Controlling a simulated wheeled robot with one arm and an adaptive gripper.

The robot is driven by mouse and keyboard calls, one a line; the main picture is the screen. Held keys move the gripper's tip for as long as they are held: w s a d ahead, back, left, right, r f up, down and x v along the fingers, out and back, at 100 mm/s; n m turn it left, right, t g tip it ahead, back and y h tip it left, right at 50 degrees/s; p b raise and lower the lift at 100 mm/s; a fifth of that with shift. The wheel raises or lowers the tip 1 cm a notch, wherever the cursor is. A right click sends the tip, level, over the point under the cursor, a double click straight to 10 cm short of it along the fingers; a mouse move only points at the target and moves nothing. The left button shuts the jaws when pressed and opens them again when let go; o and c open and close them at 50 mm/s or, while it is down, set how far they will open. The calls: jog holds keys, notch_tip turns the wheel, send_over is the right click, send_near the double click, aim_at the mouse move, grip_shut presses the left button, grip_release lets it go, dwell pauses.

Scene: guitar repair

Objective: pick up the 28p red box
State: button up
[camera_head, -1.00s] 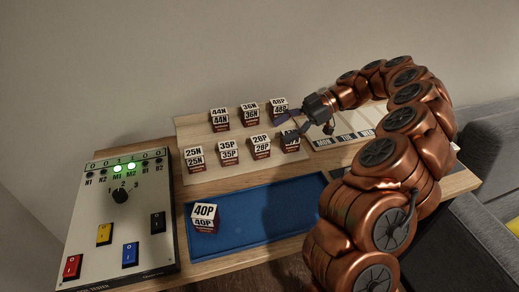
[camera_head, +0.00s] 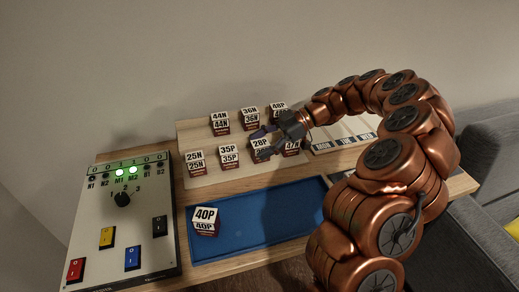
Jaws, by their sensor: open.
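The 28P box (camera_head: 258,143) is a small white-topped box with a dark red lower part. It stands in the front row on the wooden shelf, between the 35P box (camera_head: 229,155) and the 47N box (camera_head: 291,148). My gripper (camera_head: 264,142) is open, its fingers at the 28P box in the picture and covering part of its front. I cannot tell whether the fingers touch it.
The 25N box (camera_head: 195,161) stands at the left of the front row. The 44N (camera_head: 220,122), 36N (camera_head: 250,118) and 48P boxes stand behind. A blue tray (camera_head: 260,235) holds the 40P box (camera_head: 205,220). A switch panel (camera_head: 100,220) stands left.

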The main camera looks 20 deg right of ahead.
jog(key=shift+a+f, duration=0.1)
jog(key=shift+a, duration=0.05)
grip_shut()
dwell(0.5)
